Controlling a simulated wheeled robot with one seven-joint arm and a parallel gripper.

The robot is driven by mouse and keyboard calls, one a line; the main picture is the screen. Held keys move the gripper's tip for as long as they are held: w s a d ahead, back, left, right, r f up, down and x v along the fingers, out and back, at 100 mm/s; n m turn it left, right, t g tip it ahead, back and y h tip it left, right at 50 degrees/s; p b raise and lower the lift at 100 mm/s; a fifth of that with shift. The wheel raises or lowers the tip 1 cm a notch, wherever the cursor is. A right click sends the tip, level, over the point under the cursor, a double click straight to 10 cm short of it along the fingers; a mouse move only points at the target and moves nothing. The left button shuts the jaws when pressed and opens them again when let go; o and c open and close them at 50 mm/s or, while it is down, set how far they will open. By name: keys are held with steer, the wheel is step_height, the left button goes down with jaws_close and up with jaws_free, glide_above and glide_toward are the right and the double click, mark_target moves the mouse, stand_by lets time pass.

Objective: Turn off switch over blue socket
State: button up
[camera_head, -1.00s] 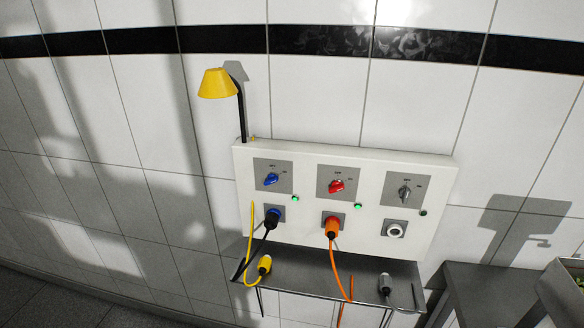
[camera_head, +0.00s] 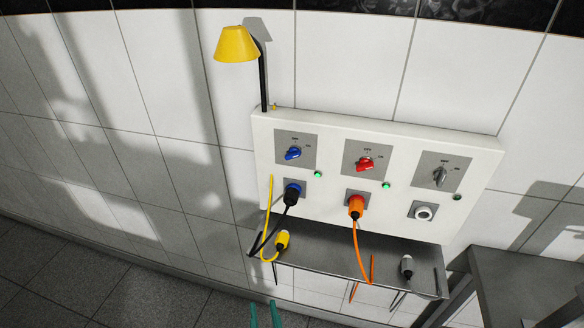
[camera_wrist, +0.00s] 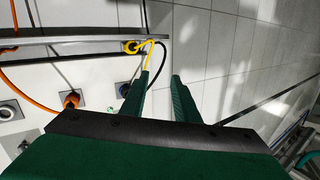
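The blue switch (camera_head: 293,153) is a rotary knob on a grey plate at the left of the white panel (camera_head: 330,210). Its knob is turned at a slant. The blue socket (camera_head: 293,188) sits below it with a black plug (camera_head: 290,197) in it. A green light (camera_head: 317,174) glows beside them. My gripper (camera_head: 266,314) shows only its green fingertips at the bottom edge, below the panel and apart from it. In the wrist view my gripper (camera_wrist: 161,82) is open and empty, its two green fingers apart. The blue switch is not clear in that view.
A red switch (camera_head: 365,163) and orange plug (camera_head: 356,207) are at the panel's middle. A grey switch (camera_head: 440,177) and empty white socket (camera_head: 423,213) are at right. A metal shelf (camera_head: 330,262) juts out below, holding loose yellow (camera_head: 282,240) and grey (camera_head: 407,266) plugs. A yellow lamp (camera_head: 236,45) rises above.

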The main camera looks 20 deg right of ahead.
steer(key=w+d+r+m+h, duration=0.4)
steer(key=w+r+m, duration=0.2)
steer(key=w+r, duration=0.55)
steer(key=m+g+h, duration=0.2)
steer(key=m+h, duration=0.2)
steer(key=m, duration=0.6)
glide_toward(293, 157)
steer(key=x, duration=0.9)
steer(key=shift+s, duration=0.1)
steer(key=shift+c, duration=0.3)
jaws_close()
